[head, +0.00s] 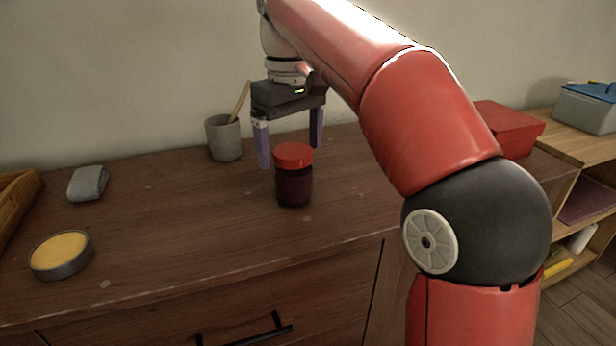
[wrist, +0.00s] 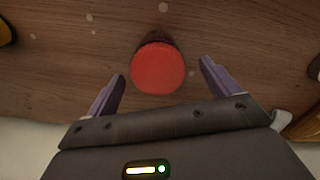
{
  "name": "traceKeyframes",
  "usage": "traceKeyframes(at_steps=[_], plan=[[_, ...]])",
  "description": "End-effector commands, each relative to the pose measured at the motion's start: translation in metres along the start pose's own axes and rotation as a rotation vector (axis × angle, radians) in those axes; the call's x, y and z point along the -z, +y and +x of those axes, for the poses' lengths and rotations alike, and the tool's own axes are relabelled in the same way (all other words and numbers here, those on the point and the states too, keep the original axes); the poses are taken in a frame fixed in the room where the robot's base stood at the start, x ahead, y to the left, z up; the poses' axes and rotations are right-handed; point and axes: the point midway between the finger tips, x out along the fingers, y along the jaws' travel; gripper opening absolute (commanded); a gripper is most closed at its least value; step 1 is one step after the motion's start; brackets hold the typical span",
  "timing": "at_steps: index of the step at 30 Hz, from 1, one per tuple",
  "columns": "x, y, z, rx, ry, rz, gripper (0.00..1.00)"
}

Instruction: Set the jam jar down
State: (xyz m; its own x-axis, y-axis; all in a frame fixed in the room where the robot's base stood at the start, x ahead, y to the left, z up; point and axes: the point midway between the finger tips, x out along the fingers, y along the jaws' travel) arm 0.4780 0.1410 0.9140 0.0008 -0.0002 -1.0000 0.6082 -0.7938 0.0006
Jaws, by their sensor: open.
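The jam jar (head: 294,186) stands upright on the wooden dresser top, dark with a red lid. In the wrist view its red lid (wrist: 158,68) lies just beyond and between the fingertips. Neither finger appears to touch the jar.
A grey cup (head: 223,139) with a wooden stick stands behind, left of my gripper. A folded grey cloth (head: 88,184) and a round tin with yellow contents (head: 61,254) lie at left. A red box (head: 509,128) is at right. The dresser top around the jar is clear.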

Motion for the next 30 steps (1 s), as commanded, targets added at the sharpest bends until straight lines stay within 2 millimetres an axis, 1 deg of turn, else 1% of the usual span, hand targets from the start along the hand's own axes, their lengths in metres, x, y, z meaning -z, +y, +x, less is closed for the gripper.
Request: traceKeyframes(at_steps=[1, 7, 12, 15, 18, 24, 26, 30], plan=[[-0.001, 0.0, 0.007, 0.0, -0.003, 0.001, 0.88], [0.0, 0.001, 0.026, 0.001, -0.002, 0.001, 0.88], [0.0, 0.003, 0.052, 0.001, -0.002, 0.001, 0.88], [0.0, 0.003, 0.064, 0.002, -0.001, 0.001, 0.88], [0.0, 0.003, 0.069, 0.002, -0.001, 0.002, 0.88], [0.001, 0.003, 0.068, 0.001, 0.0, 0.002, 0.88], [0.0, 0.003, 0.068, 0.001, 0.0, 0.002, 0.81], [0.0, 0.003, 0.068, 0.001, 0.0, 0.002, 0.63]])
